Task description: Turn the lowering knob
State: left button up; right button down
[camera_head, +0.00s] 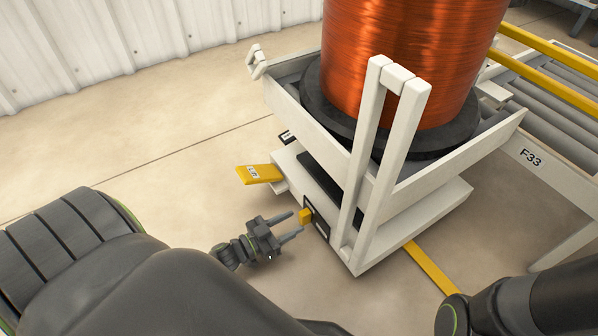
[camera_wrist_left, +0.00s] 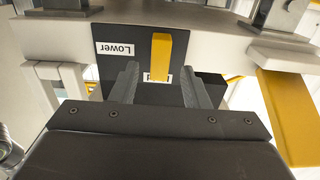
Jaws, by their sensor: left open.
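The lowering knob (camera_head: 305,215) is a small yellow bar on a black plate on the side of the white lift cart (camera_head: 372,263). In the left wrist view the knob (camera_wrist_left: 161,57) stands upright, beside a white label reading "Lower" (camera_wrist_left: 115,49); a second label behind its lower end is partly hidden. My left gripper (camera_head: 292,227) is open and points at the knob. In the left wrist view its two fingers (camera_wrist_left: 160,85) stand either side of the knob's lower end, apart from it. My right gripper is not in view; only part of my right arm shows at the bottom right.
A yellow pedal (camera_head: 259,174) with a label sticks out left of the knob; it also shows in the left wrist view (camera_wrist_left: 285,110). A large copper wire spool (camera_head: 405,60) rests on the cart. A roller conveyor (camera_head: 560,125) stands right. The floor at left is clear.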

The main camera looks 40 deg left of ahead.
aim_at(300, 219)
pick_arm(q)
jog(key=shift+b+x, duration=0.35)
jog(key=shift+x, duration=1.3)
jog(key=shift+s, duration=0.1)
grip_shut()
